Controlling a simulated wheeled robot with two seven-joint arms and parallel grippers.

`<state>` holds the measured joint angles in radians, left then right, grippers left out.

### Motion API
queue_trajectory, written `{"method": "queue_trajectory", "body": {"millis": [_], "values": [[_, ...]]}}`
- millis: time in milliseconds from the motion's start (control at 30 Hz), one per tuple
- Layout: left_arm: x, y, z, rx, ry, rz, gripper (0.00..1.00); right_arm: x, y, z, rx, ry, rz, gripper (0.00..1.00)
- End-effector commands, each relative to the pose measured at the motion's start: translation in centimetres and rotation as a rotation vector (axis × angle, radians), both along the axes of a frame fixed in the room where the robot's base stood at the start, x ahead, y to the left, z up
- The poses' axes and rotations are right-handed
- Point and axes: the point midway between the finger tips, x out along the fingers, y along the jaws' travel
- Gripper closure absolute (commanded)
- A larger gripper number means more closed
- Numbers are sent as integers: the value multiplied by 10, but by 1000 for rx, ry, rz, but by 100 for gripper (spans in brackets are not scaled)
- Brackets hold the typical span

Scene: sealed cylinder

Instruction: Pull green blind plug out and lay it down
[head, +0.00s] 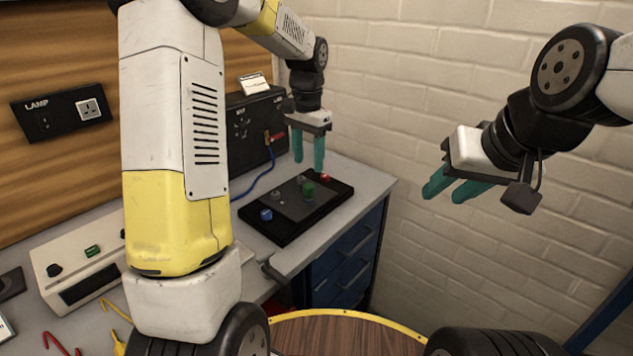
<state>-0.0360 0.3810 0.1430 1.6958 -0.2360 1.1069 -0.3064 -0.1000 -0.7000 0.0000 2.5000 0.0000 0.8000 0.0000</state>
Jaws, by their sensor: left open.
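The green blind plug (308,188) stands upright in a grey block on a black base plate (262,226) on the bench. My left gripper (309,166) points down above the plate, with its two teal fingers apart. Its fingertips are a little above the green plug in the picture, and nothing is between them. My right gripper (445,195) hangs in the air at the right, in front of the brick wall. Its teal fingers show a gap and hold nothing.
Beside the green plug are a blue plug (266,214), a red plug (326,177) and grey fittings. A black box (257,130) with a blue cable stands behind. A cream control box (78,267) is at the left. Bare bench (362,178) lies right of the plate.

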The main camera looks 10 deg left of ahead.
Motion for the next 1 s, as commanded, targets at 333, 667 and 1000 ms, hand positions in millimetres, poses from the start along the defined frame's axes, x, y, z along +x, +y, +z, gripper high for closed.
{"method": "queue_trajectory", "body": {"millis": [333,667,1000], "values": [[-1,1,-38,1,4,0,49,0,0,0,0,0,0,64],[-1,0,-78,0,2,0,49,0,0,0,0,0,0,64],[0,0,-89,0,0,1,49,0,0,0,0,0,0,64]]}}
